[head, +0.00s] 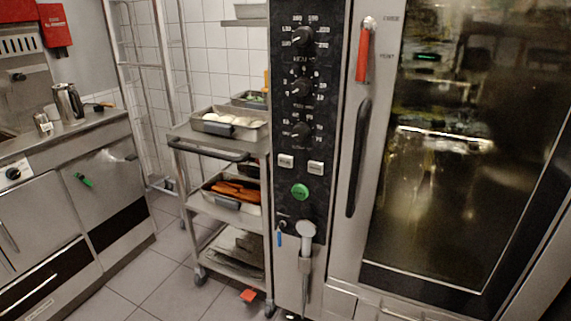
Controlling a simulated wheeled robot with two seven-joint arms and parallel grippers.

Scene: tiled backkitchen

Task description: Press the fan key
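The oven's black control panel (299,205) stands upright in the middle of the head view. Two small white rectangular keys sit side by side on it, a left key (286,161) and a right key (316,168). Their markings are too small to read, so I cannot tell which is the fan key. A round green button (300,191) is just below them. Three black knobs are above, the lowest (301,131) close over the keys. Neither of my grippers is in view, and nothing covers the keys.
The oven door (460,150) has a long black handle (358,158) right of the panel and a red lever (363,52) above. A hand shower (306,232) hangs below the green button. A trolley (177,137) with trays stands left; tiled floor (160,290) lies open between it and the counter.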

